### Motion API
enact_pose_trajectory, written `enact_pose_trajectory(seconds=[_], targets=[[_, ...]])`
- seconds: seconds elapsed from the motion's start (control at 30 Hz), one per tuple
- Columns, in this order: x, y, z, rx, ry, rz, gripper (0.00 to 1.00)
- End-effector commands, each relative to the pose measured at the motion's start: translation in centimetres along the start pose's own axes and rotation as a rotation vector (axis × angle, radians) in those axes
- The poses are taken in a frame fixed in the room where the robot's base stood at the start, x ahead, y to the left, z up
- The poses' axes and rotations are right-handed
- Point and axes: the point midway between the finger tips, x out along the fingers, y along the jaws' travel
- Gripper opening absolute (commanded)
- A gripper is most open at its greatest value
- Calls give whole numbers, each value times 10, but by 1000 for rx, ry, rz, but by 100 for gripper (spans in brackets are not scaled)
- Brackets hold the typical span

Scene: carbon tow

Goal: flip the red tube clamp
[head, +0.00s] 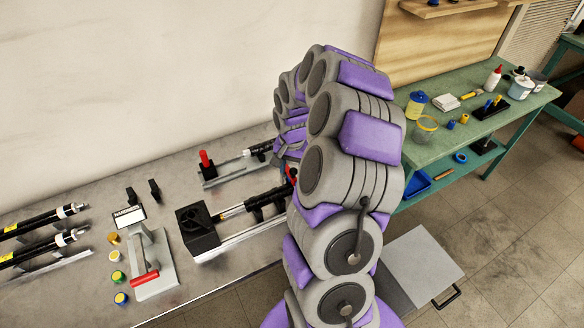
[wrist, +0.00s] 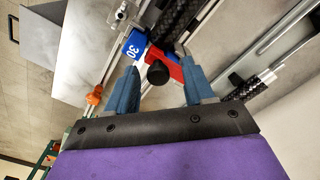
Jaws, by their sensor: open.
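The red tube clamp (wrist: 174,67) shows in the wrist view, with a round black knob (wrist: 158,75) on it and a blue tag marked 30 (wrist: 134,45) beside it. My gripper (wrist: 159,64) is open, its two blue fingers on either side of the clamp and knob. I cannot tell whether either finger touches the clamp. A black ribbed tube (wrist: 182,22) runs past the clamp. In the head view my arm hides the gripper and most of the clamp; only a bit of red shows at the arm's left edge.
On the grey bench, a black block (head: 197,232) stands at one end of the tube rail. A press with a red handle (head: 146,279), several small jars and two black tubes (head: 42,250) lie to the left. A green table (head: 470,130) with bottles stands at right.

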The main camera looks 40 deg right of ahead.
Motion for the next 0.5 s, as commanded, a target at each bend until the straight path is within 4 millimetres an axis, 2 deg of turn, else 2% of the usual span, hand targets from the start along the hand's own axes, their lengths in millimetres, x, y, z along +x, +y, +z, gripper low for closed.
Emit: enact_pose_trajectory(seconds=[0.13, 0.5], targets=[[0, 0, 0, 0, 0, 0, 52], [-1, -1, 1, 0, 2, 1, 17]])
